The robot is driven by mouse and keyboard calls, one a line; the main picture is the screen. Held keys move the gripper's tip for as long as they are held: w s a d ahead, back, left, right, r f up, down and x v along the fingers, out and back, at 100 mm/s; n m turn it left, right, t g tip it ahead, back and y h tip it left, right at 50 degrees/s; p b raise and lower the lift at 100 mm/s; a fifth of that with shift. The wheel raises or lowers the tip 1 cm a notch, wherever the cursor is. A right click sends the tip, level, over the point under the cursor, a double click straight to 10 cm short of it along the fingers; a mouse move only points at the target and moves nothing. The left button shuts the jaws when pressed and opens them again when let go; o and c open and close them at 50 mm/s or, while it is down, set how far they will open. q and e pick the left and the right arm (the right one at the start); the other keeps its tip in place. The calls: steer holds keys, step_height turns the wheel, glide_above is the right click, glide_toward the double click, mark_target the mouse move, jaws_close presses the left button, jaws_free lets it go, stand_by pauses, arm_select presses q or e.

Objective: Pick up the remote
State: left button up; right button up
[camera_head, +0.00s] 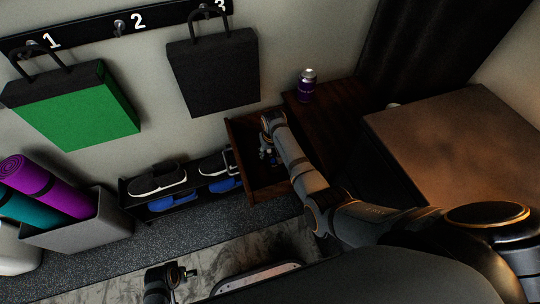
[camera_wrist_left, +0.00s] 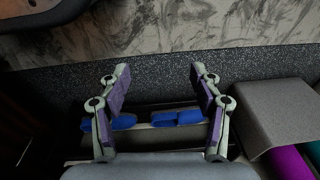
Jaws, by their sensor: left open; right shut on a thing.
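The remote cannot be made out in either view. My right gripper (camera_head: 268,154) is small and dark in the head view, inside the open wooden drawer (camera_head: 236,150), close to its front panel. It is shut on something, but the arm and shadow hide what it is. My left gripper (camera_head: 184,273) is at the bottom of the head view, over the floor and far from the drawer. In the left wrist view its two fingers (camera_wrist_left: 156,82) are spread apart with nothing between them.
A purple can (camera_head: 306,85) stands on the wooden cabinet (camera_head: 335,97) above the drawer. A brown table (camera_head: 460,130) is to the right. A shoe rack (camera_head: 190,196), a grey bin with rolled mats (camera_head: 85,232) and hanging bags (camera_head: 214,75) line the wall. The floor (camera_head: 110,285) is clear at lower left.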

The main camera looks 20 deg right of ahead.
mark_target(270, 154)
steer(key=c, duration=0.4)
steer(key=shift+o, duration=0.2)
arm_select(q)
steer(key=shift+w, duration=0.1)
arm_select(e)
steer(key=shift+r, duration=0.15)
arm_select(q)
steer(key=s+a+f+p, duration=0.2)
steer(key=s+f+p, duration=0.1)
steer(key=s+f, duration=0.3)
steer(key=shift+p, duration=0.3)
arm_select(e)
step_height(270, 154, up, 10)
